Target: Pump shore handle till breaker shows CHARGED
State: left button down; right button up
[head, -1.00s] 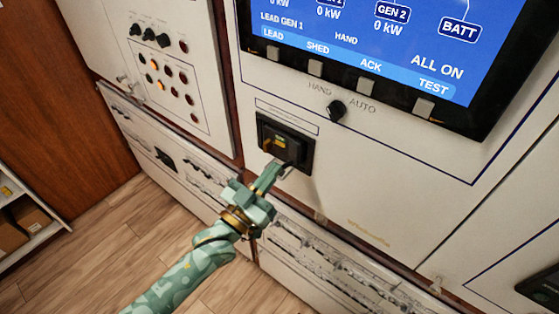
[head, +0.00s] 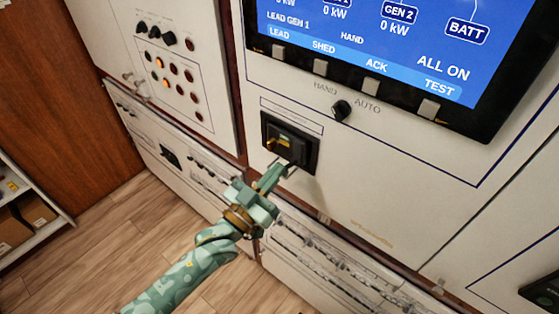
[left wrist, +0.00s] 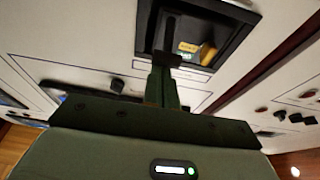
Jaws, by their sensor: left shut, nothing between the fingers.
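The breaker (head: 301,132) is a black unit set in the white panel, below the HAND/AUTO knob. In the left wrist view the breaker (left wrist: 236,30) shows a small yellow-green window (left wrist: 188,47) and a yellow knob (left wrist: 208,52). Its lettering is too small to read. My left gripper (head: 284,168) is shut and empty, its fingertips at the breaker's lower edge. In the left wrist view the closed fingers (left wrist: 164,75) reach up to a dark handle-like part (left wrist: 168,58). I cannot tell whether they touch it. My right gripper is not in view.
A blue screen (head: 400,50) with buttons sits above the breaker, and a HAND/AUTO knob (head: 341,110) between them. A panel of knobs and lamps (head: 172,75) stands at the left. A shelf with boxes (head: 35,211) is at far left. The wooden floor is clear.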

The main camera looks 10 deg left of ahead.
pick_arm(q)
notch_tip(320, 180, up, 4)
jog(key=p, duration=0.3)
jog(key=f+b+v, duration=0.1)
jog(key=b+v, duration=0.1)
jog(key=v, duration=0.8)
jog(key=shift+f, duration=0.2)
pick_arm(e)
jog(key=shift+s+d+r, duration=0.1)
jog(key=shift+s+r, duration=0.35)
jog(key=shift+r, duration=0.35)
